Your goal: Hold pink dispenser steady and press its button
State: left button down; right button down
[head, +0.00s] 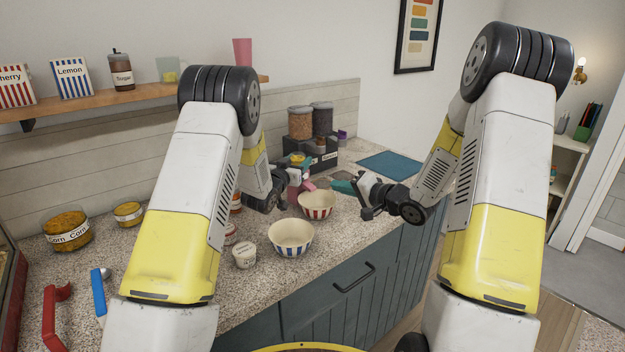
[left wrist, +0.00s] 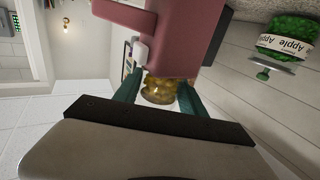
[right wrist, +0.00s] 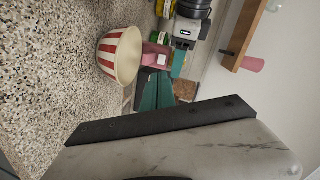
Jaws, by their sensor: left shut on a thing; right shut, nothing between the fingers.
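The pink dispenser (left wrist: 178,38) has a clear yellow-filled jar (left wrist: 158,92) and a small white button (left wrist: 140,53) on its side. In the head view the pink dispenser (head: 307,184) is partly hidden behind my left gripper and the red-striped bowl. My left gripper (left wrist: 158,90) is shut on the dispenser's jar, one teal finger on each side. My right gripper (head: 343,187) is shut and empty, a little right of the dispenser. In the right wrist view its teal fingers (right wrist: 156,90) point toward the pink dispenser (right wrist: 155,54); whether they touch it is unclear.
A red-striped bowl (head: 317,206) stands right in front of the dispenser. A blue-striped bowl (head: 290,239) and a white tub (head: 244,257) are nearer. A black stand with two jars (head: 312,153) is behind. A blue mat (head: 389,164) lies on the counter at right.

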aim_at(306, 178)
jog(key=m, duration=0.1)
jog(key=s+d+m, duration=0.1)
jog(key=m, duration=0.1)
jog(key=r+m+h, duration=0.1)
jog(key=m, duration=0.1)
jog(key=shift+s+d+g, duration=0.15)
jog(key=shift+s+g, duration=0.05)
jog(key=shift+g, duration=0.2)
jog(key=shift+f, duration=0.1)
jog(key=x, duration=0.8)
jog(key=r+x, duration=0.1)
jog(key=x, duration=0.4)
jog(key=shift+w, duration=0.15)
jog(key=shift+w+a+r, duration=0.1)
jog(key=shift+w+a, duration=0.25)
jog(key=shift+a, duration=0.05)
